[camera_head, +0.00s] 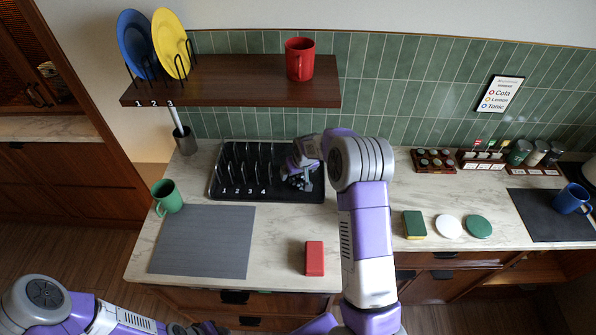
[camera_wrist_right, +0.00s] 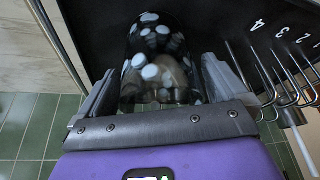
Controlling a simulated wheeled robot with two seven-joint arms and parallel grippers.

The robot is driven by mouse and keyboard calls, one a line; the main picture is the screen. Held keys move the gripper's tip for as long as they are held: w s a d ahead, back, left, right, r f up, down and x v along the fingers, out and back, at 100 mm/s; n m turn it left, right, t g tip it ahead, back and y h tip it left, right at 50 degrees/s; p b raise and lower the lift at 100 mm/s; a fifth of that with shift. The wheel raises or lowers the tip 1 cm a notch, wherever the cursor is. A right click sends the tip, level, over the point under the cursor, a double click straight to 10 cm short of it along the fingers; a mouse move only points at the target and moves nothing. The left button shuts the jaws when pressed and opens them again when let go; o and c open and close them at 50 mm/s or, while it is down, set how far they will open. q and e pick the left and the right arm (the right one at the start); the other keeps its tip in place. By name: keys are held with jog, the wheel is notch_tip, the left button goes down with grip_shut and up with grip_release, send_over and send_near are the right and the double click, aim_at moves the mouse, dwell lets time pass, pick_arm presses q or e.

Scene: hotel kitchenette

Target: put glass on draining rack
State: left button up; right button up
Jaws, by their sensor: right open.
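The glass (camera_wrist_right: 155,45), clear with white spots, is between the two fingers of my right gripper (camera_wrist_right: 157,85) in the right wrist view. These fingers are apart, one on each side of it. In the head view the glass (camera_head: 299,184) is at the right part of the black draining rack (camera_head: 275,196), mostly hidden by my right gripper (camera_head: 300,170). I cannot tell whether it stands fully upright. The rack's wire slots, numbered 1 to 4, are to its left. My left arm shows at the bottom left, but its gripper fingers are not visible.
A wooden shelf (camera_head: 235,82) above holds a blue plate (camera_head: 133,45), a yellow plate (camera_head: 169,45) and a red mug (camera_head: 300,60). A green mug (camera_head: 167,196), grey mat (camera_head: 203,242) and red block (camera_head: 314,258) are on the counter. Right of my right arm are a sponge (camera_head: 415,224) and coasters.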

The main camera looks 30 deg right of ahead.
jog(key=v, duration=1.2)
